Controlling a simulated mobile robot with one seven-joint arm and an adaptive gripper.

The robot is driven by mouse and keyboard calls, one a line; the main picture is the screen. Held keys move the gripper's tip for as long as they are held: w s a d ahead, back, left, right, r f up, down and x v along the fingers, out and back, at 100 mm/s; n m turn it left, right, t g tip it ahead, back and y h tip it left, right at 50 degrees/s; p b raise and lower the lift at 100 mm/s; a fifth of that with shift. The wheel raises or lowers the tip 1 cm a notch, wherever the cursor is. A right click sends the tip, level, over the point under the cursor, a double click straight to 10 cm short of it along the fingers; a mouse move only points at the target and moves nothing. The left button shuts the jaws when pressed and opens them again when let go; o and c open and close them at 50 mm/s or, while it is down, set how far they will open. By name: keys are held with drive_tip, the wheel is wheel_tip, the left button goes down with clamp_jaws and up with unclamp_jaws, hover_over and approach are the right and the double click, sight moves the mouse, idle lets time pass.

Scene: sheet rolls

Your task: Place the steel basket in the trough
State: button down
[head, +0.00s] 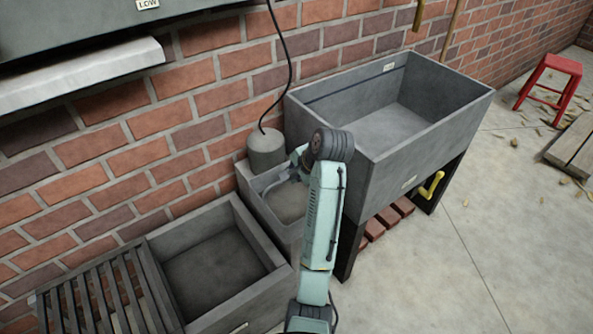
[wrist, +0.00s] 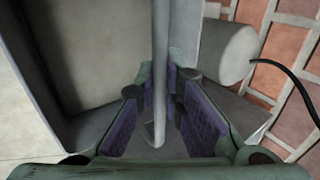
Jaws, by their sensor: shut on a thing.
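My gripper (wrist: 162,80) is shut on a thin, smooth grey bar (wrist: 160,38) that runs between its purple pads in the wrist view. The bar looks like part of the steel basket; the rest of the basket cannot be made out clearly. In the head view my gripper (head: 294,172) is low over a small grey bin (head: 246,190), partly hidden by my arm. The large grey trough (head: 440,130), a deep rectangular basin on dark legs, stands just right of my arm. Its inside looks empty.
A grey cylinder (head: 266,150) with a black cable stands at the back of the small bin by the brick wall (head: 150,150). A low box (head: 225,270) with slats (head: 100,295) is at left. A yellow crank (head: 431,186) sticks out from the trough's stand. A red stool (head: 552,75) is far right.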

drive_tip(key=p, duration=0.1)
hover_over(297, 183)
drive_tip(key=shift+f+p, duration=0.75)
drive_tip(key=shift+f, duration=1.3)
drive_tip(key=c, duration=1.7)
unclamp_jaws()
drive_tip(key=shift+s+f, duration=0.1)
